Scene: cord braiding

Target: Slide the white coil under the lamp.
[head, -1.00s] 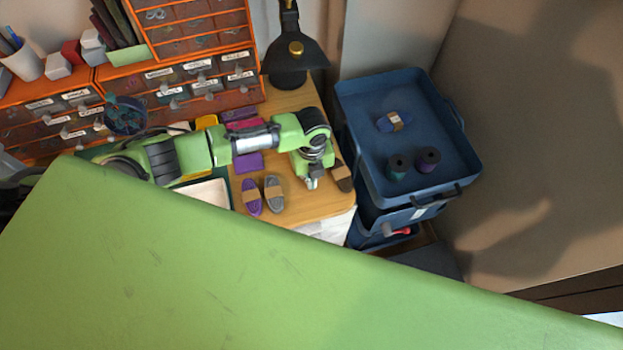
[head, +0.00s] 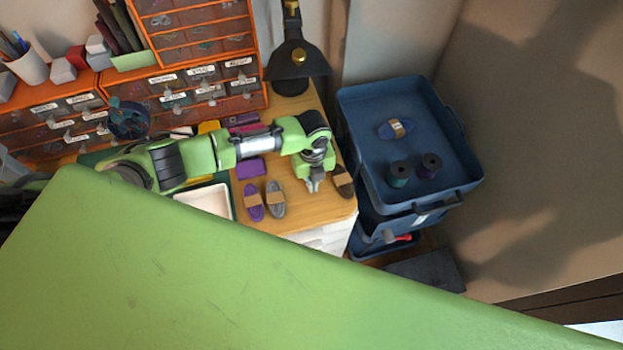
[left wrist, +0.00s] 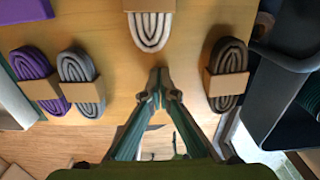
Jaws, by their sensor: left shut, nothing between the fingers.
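The white coil (left wrist: 152,32) with its tan band lies on the wooden desk top, at the top middle of the left wrist view. In the head view my left arm hides it. My left gripper (head: 314,186) is low over the desk. Its fingertips, also in the left wrist view (left wrist: 160,84), are closed together with nothing between them. In that view they point at the coil's near rounded end, with a small gap in the picture. The black lamp (head: 297,68) stands at the back of the desk, beyond my arm. My right gripper does not show.
A dark coil (left wrist: 229,72) lies right of the fingertips; a grey coil (left wrist: 81,82) and a purple coil (left wrist: 38,78) lie left. A white tray (head: 205,200) is farther left. Orange drawer units (head: 205,90) stand behind. A blue trolley (head: 412,100) is beside the desk's right edge.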

